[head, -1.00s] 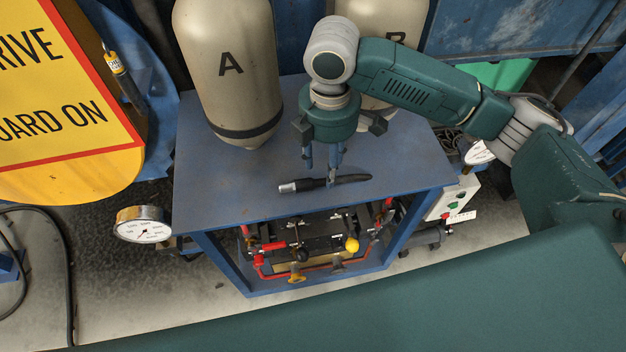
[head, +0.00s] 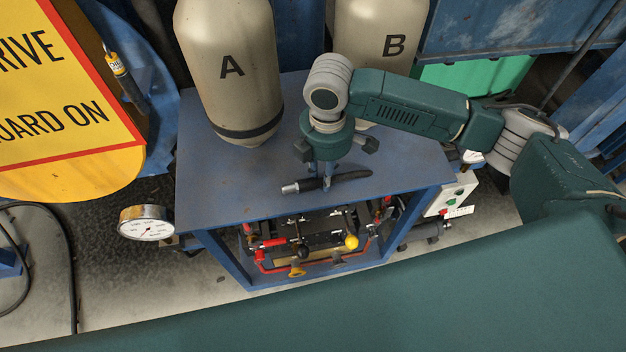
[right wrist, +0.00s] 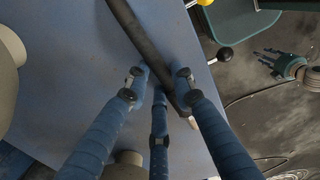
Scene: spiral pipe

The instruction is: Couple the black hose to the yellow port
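The black hose (head: 350,177) lies on the blue table top in the head view, with a silver metal end (head: 290,188) pointing left. My right gripper (head: 327,183) is low over its middle. In the right wrist view its fingers (right wrist: 160,78) stand on both sides of the hose (right wrist: 148,48), spread and not visibly clamped. A yellow round knob (head: 351,242) and a yellow-orange fitting (head: 297,268) show in the open front below the top; I cannot tell which is the port. My left gripper (right wrist: 268,60) appears small in the right wrist view, fingers apart and empty, away from the table.
Tank A (head: 230,70) and tank B (head: 385,40) stand at the back of the blue table (head: 215,190). A pressure gauge (head: 146,223) is at the left and a control box (head: 452,200) at the right. Red pipework (head: 320,268) fills the open front.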

